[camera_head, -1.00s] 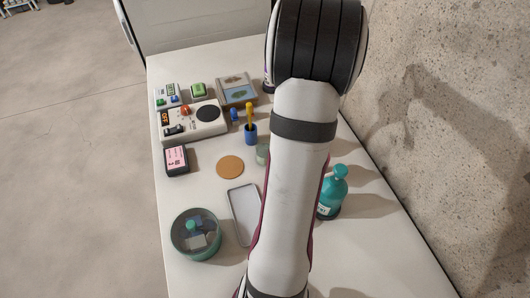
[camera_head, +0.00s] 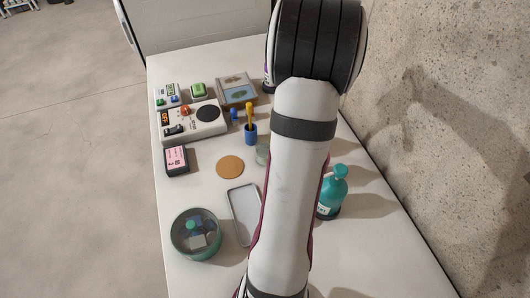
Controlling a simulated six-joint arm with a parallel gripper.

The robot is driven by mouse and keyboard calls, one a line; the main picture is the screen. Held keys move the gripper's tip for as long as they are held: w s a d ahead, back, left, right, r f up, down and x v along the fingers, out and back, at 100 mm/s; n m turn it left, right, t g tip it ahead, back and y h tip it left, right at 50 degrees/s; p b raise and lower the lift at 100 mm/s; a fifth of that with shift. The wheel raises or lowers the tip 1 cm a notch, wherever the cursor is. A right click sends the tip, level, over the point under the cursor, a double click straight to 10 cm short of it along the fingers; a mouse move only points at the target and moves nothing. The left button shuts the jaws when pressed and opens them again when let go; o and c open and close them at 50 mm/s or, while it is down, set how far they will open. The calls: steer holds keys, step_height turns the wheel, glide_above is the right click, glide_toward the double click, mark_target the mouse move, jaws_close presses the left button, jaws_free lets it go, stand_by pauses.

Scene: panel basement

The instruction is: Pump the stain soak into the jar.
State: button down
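A teal pump bottle (camera_head: 332,190) with a pale label stands upright on the right side of the table, partly behind my arm. A purple-marked bottle (camera_head: 268,80) shows only in part at the back, hidden by my arm. I cannot read which one is the stain soak. A small pale green glass vessel (camera_head: 263,154), perhaps the jar, stands at the left edge of my arm and is partly hidden by it. My arm crosses the view from bottom to top. My gripper is hidden.
A green round bowl (camera_head: 196,234) holds small items at front left. A grey tray (camera_head: 243,214), a cork coaster (camera_head: 230,167), a blue cup with a yellow-handled tool (camera_head: 250,131), a pink-screened box (camera_head: 176,160) and a control panel (camera_head: 192,121) stand nearby. A concrete wall (camera_head: 450,130) bounds the right.

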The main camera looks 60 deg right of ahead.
steer(key=shift+f, duration=1.1)
steer(key=shift+r, duration=1.45)
steer(key=shift+f, duration=1.4)
steer(key=shift+r, duration=1.4)
steer(key=shift+f, duration=0.1)
